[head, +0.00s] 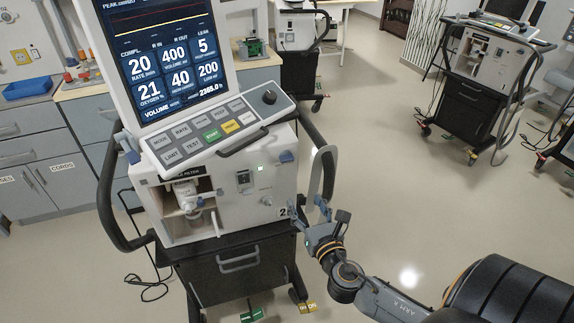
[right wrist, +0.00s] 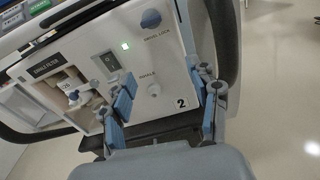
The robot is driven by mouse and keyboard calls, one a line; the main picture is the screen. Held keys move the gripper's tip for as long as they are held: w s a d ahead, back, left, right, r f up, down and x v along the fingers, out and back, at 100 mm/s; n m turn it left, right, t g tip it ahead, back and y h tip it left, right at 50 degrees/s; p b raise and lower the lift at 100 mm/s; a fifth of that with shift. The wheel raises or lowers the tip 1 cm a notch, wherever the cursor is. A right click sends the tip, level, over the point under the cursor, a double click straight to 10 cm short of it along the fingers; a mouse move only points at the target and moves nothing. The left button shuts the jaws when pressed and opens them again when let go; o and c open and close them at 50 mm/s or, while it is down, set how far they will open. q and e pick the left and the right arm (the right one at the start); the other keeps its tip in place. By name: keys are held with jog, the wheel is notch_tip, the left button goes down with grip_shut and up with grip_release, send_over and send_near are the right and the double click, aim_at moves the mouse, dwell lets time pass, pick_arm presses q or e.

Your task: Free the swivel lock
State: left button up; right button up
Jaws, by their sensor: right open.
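The swivel lock is a blue knob (right wrist: 150,18) on the upper right of the ventilator's front panel, with its label beside it in the right wrist view. In the head view the same blue knob (head: 286,156) sits at the panel's upper right corner. My right gripper (head: 308,208) is open and empty at the lower right corner of the ventilator, below the knob and apart from it. In the right wrist view its blue-padded fingers (right wrist: 160,112) are spread wide, with the panel's number 2 between them. My left gripper is not in view.
The ventilator has a green-lit switch (right wrist: 112,62), a nozzle (right wrist: 154,88) and an open filter bay (head: 190,200). A handle rail (head: 328,165) runs along its right side, close to my right gripper. Another ventilator (head: 485,70) stands back right, with open floor between.

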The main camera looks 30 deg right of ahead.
aim_at(287, 158)
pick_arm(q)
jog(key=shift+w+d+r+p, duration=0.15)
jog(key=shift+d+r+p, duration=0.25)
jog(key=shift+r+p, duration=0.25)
pick_arm(e)
jog(key=w+d+r, duration=0.1)
jog(key=w, duration=0.5)
jog(key=w+d+r+n, duration=0.1)
jog(key=w+d, duration=0.1)
jog(key=w, duration=0.5)
jog(key=shift+w+d+r+t, duration=0.15)
jog(key=shift+d+r+t, duration=0.15)
jog(key=shift+c, duration=0.5)
jog(key=c, duration=1.1)
